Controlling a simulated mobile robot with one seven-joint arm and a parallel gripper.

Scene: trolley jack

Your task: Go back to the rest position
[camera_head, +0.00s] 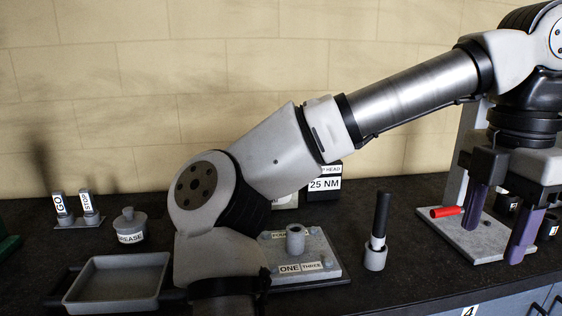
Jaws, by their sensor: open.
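My gripper (492,243) is at the right of the head view, pointing down with its two purple fingers apart and nothing visible between them. It is over or in front of a light grey base plate (470,243); how far above it, I cannot tell. A red cylindrical piece (446,211) lies by the left finger, its right end close to or behind that finger. I cannot tell whether they touch. My arm spans the view from the lower middle to the upper right and hides part of the bench.
The dark bench (345,285) holds a grey tray (120,283), a GREASE pot (130,227), GO and STOP blocks (75,216), a plate marked ONE (320,270), a 25 NM box (324,185), and an upright black-handled tool (378,225). Small dark numbered holders (548,226) stand at right.

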